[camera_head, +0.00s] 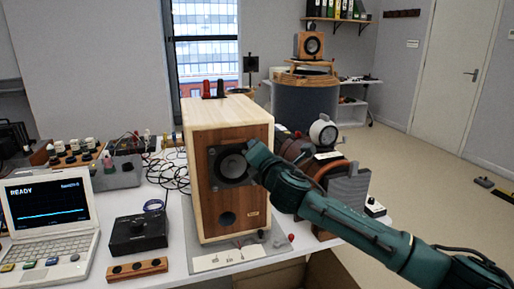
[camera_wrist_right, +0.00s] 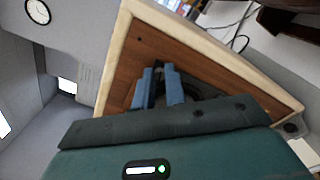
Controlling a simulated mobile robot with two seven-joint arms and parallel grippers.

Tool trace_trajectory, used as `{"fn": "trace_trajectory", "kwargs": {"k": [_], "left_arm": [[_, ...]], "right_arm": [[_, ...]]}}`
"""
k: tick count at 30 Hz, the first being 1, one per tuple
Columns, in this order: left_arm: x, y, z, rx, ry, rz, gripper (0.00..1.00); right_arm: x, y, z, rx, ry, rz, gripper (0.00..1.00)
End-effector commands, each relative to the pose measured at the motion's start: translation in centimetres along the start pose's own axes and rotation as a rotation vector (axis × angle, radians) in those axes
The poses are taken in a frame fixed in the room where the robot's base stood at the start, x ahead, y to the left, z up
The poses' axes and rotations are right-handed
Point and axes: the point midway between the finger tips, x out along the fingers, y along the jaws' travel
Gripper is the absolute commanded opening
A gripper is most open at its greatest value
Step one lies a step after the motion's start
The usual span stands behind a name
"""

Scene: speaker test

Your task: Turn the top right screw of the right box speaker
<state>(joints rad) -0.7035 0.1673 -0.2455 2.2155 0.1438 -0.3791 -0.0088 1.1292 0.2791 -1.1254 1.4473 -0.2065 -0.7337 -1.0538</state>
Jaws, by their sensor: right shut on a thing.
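The large box speaker (camera_head: 216,212) stands upright on the table, with a pale wood case, a brown front panel and a dark round driver (camera_head: 232,166). My right gripper (camera_head: 256,156) is at the upper right edge of the driver, against the front panel. In the right wrist view the brown panel (camera_wrist_right: 125,75) fills the middle, and the blue fingers of the right gripper (camera_wrist_right: 160,70) reach to it beside the dark driver. The fingers are shut on the top right screw, which they and the hand hide. My left gripper is out of view.
A laptop (camera_head: 50,218) showing READY, a black box with a knob (camera_head: 138,233) and a wooden block with holes (camera_head: 137,269) lie left of the speaker.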

Motion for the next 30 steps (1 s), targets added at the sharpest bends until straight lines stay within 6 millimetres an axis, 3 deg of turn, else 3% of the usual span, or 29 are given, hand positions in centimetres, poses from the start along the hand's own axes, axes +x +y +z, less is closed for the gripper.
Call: {"fn": "trace_trajectory", "kwargs": {"k": [30], "left_arm": [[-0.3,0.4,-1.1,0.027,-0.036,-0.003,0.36]], "right_arm": [[0.0,0.0,-0.1,0.971,0.001,-0.003,0.00]]}}
